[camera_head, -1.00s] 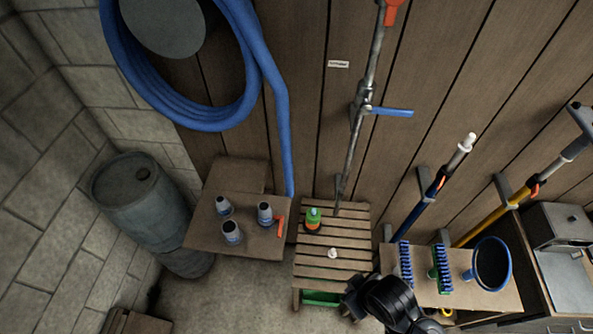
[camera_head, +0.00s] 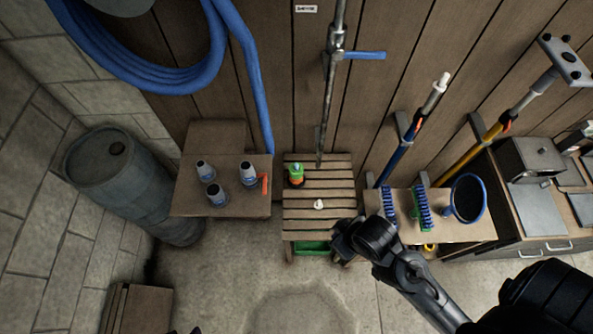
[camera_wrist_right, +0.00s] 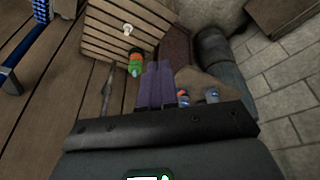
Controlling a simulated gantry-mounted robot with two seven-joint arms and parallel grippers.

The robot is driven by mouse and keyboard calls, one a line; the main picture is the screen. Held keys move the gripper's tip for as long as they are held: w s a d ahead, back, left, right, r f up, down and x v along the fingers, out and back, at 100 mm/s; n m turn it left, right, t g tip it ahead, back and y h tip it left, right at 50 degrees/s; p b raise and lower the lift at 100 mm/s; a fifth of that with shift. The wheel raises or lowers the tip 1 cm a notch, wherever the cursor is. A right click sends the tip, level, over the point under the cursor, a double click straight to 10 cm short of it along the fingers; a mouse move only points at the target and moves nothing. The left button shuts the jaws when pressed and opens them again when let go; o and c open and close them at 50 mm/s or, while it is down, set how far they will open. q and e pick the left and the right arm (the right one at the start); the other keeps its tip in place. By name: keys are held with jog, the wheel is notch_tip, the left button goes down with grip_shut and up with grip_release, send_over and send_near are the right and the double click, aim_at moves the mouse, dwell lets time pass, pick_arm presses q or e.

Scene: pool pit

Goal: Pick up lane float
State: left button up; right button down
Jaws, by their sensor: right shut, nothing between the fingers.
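A green and orange piece (camera_head: 296,174) stands on the slatted wooden stool (camera_head: 318,225), and a small white knob-like piece (camera_head: 319,204) sits nearer the front of it. I cannot tell for sure which is the lane float. Both also show in the right wrist view, the green and orange piece (camera_wrist_right: 135,66) just beyond the fingertips and the white piece (camera_wrist_right: 128,29) farther up. My right gripper (camera_head: 346,240) is at the stool's front right corner, apart from both pieces. Its fingers (camera_wrist_right: 157,66) are shut and empty. My left gripper is not in view.
A wooden table (camera_head: 225,208) with several bottles (camera_head: 248,174) and a red-orange item (camera_head: 264,184) stands left of the stool. At right, a bench (camera_head: 450,231) holds blue-bristled brushes (camera_head: 424,209) and a blue-rimmed bucket (camera_head: 468,198). A vertical pipe (camera_head: 330,100) rises behind the stool.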

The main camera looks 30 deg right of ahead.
jog(key=c, duration=1.8)
grip_release()
jog(key=shift+c, duration=0.2)
jog(key=o, duration=1.8)
jog(key=shift+w, duration=0.1)
